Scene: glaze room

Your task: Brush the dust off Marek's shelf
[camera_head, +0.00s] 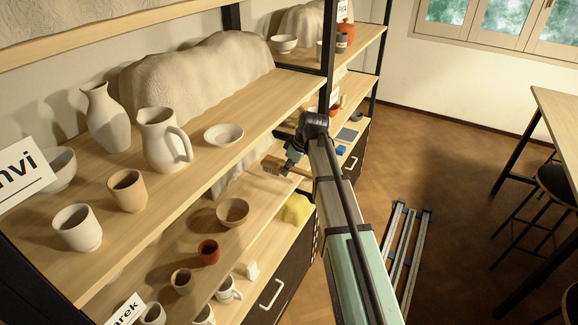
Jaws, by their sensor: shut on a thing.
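A cut-off sign reading "arek" (125,309) stands at the bottom left, at the front of the lower shelf (172,250). That shelf holds a tan bowl (233,211), a red-brown cup (209,252), a small tan cup (182,281) and white mugs (229,289). My gripper (284,168) is at the far right end of this shelf, by the black upright. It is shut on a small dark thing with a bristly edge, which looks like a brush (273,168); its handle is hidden. I cannot tell whether the bristles touch the wood. Dust is too fine to make out.
The upper shelf (188,187) overhangs the lower one and carries a vase (105,118), a pitcher (164,140), cups and a bowl. A yellow sponge-like block (297,208) lies near the lower shelf's front edge.

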